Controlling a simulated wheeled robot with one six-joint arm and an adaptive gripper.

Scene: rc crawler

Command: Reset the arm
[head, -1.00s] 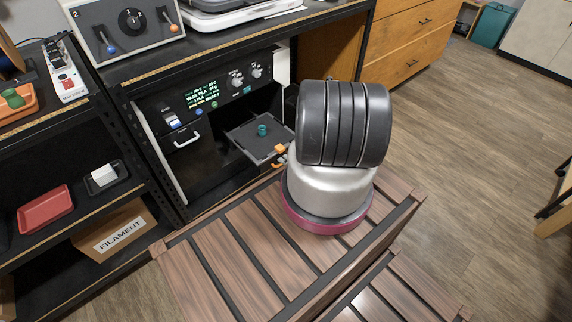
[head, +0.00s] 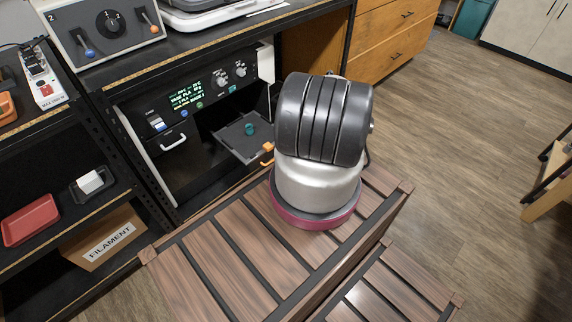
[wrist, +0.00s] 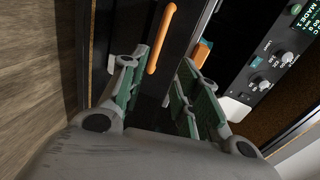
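My arm's dark grey link (head: 322,118) stands over its silver base (head: 315,184) in the head view and hides my gripper there. In the wrist view my gripper (wrist: 160,72) shows with its green-padded fingers apart and nothing between them. An orange bar handle (wrist: 161,38) on a dark panel shows beyond the fingertips. A smaller orange piece (wrist: 201,50) is near the right fingers. In the head view, a black machine (head: 188,98) with a lit display has a grey plate (head: 232,140) sticking out, with a small teal part (head: 249,128) on it.
The shelf unit (head: 112,88) surrounds the machine. On its lower left are a red tray (head: 30,219), a black tray with a white block (head: 89,182) and a FILAMENT box (head: 103,238). Wooden drawers (head: 400,30) stand behind.

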